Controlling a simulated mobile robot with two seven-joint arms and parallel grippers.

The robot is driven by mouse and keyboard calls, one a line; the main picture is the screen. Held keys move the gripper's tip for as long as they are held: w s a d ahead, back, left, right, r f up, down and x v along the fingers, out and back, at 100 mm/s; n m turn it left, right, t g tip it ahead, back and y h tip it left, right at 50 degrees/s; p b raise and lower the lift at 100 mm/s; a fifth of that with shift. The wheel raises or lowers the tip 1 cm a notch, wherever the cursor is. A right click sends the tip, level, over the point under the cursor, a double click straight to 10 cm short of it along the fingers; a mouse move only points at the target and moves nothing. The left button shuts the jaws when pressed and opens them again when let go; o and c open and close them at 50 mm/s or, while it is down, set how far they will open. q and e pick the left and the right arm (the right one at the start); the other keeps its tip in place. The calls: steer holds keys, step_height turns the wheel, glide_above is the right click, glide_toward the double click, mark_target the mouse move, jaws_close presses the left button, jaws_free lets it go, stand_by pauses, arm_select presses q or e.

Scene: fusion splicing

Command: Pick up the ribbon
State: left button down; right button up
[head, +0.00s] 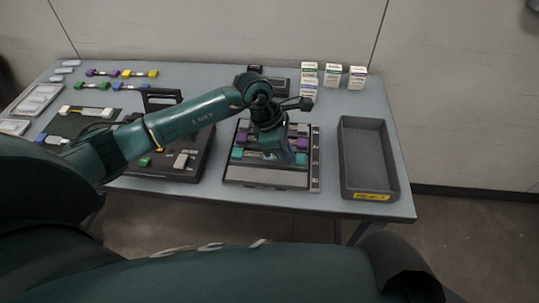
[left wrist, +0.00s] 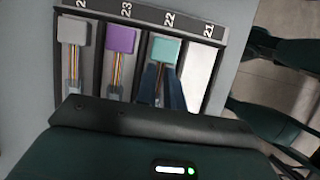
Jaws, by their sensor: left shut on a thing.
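Several ribbons lie in the slots of a numbered tray (head: 268,178), which also shows in the left wrist view. The ribbon with a teal connector (left wrist: 166,51) lies in slot 22. My left gripper (left wrist: 160,92) is shut on this ribbon just below its connector, and its fingers hide part of the strands. In the head view my left gripper (head: 296,156) points down over the right part of the tray. A ribbon with a purple connector (left wrist: 121,41) lies in slot 23, and one with a grey connector (left wrist: 73,32) lies beside it. My right gripper is not in view.
Slot 21 (left wrist: 201,70) shows a bare white floor. An empty grey bin (head: 368,160) with a yellow label stands to the right. Small boxes (head: 331,76) stand behind. A black device (head: 190,160) and several loose ribbons (head: 135,74) are to the left.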

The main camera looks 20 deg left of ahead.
arm_select(q)
steer(key=shift+r, duration=0.1)
step_height(320, 180, up, 10)
steer(key=shift+b, duration=0.35)
stand_by(0.9)
